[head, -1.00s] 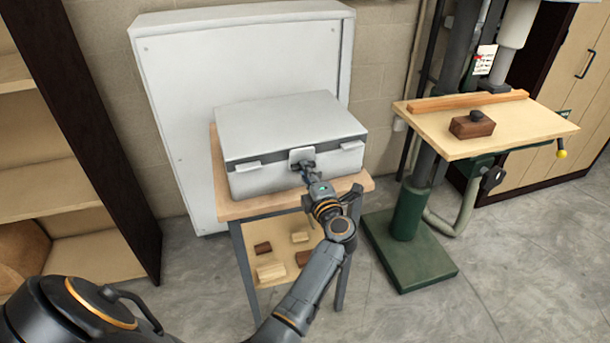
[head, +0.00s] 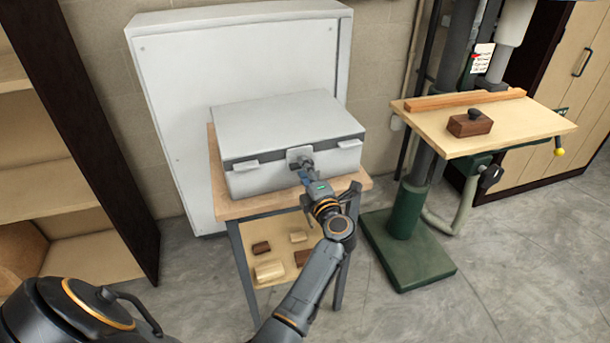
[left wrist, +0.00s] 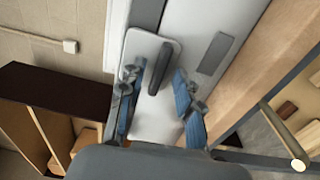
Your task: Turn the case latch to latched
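The grey case (head: 265,178) sits closed on a small wood-topped table. Its latch plate (head: 299,153) is at the middle of the case front, between two light side clasps. In the left wrist view, the latch (left wrist: 160,69) is a dark bar on a pale rounded plate (left wrist: 146,47), slightly tilted in the picture. My left gripper (head: 305,168) is in front of the latch. In the left wrist view, its two blue-padded fingers (left wrist: 156,86) are apart, one on each side of the bar, with visible gaps. My right gripper is in neither view.
The table (head: 242,207) has a lower shelf with several wood blocks. A white metal cabinet (head: 165,90) stands behind it. A drill press table (head: 530,125) with a brown block (head: 469,124) is at the right. A dark-framed shelf (head: 100,120) is at the left.

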